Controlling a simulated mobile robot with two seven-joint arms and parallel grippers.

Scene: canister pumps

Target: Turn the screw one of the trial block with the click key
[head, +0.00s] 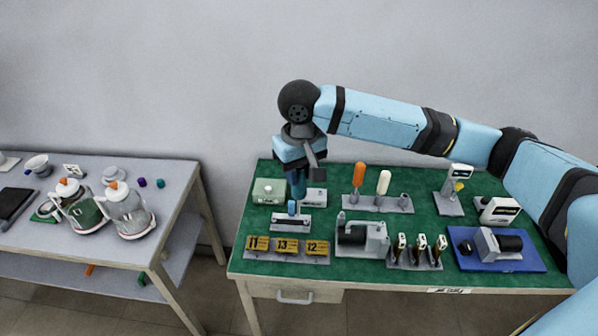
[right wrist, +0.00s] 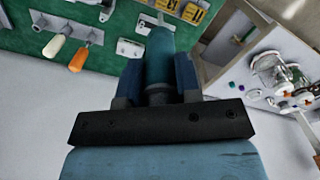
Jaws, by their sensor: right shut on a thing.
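My right gripper (head: 298,180) points down over the left part of the green table. It is shut on a blue cylindrical handle, which I take to be the click key (right wrist: 160,58); the handle sits between both fingers in the right wrist view. Below it in the head view is a small grey block with a dark front strip (head: 291,223), which may be the trial block. My left gripper is not in view.
Close by are a pale green box (head: 268,191), a white box (head: 315,197) and a rack of yellow numbered blocks (head: 287,251). To the right are a stand with orange and white handles (head: 378,204), a grey pump (head: 362,238) and a blue tray (head: 533,261).

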